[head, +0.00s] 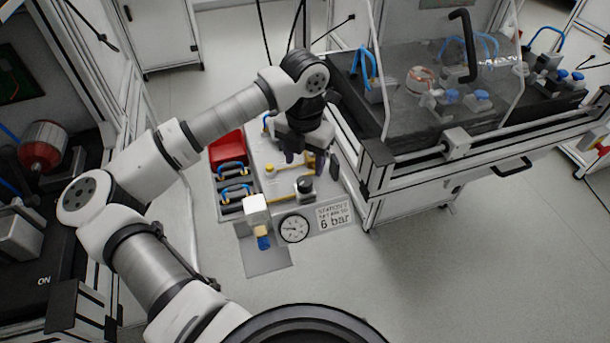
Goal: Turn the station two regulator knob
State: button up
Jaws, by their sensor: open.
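A panel (268,187) stands below my arm, with a round pressure gauge (294,228) and a label (333,216) whose largest text reads "6 bar". A black round-topped knob (305,185) on a pale base sits behind the gauge. A white block (256,208) with a blue lower part (263,242) stands left of the gauge. The frame does not show clearly which of these is the regulator knob. My gripper (309,160) is open and points down, above and behind the black knob. It appears apart from the knob, and nothing shows between its fingers.
A red bin (227,150) and blue-handled parts (232,168) stand left of the panel. A clear-guarded bench (430,110) with a black handle is close on the right. Another bench (40,250) is at left. The floor at front right is free.

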aim_at(305, 181)
notch_tip(305, 181, down, 7)
jog(key=shift+r+p, duration=0.15)
jog(key=shift+p, duration=0.25)
jog(key=c, duration=1)
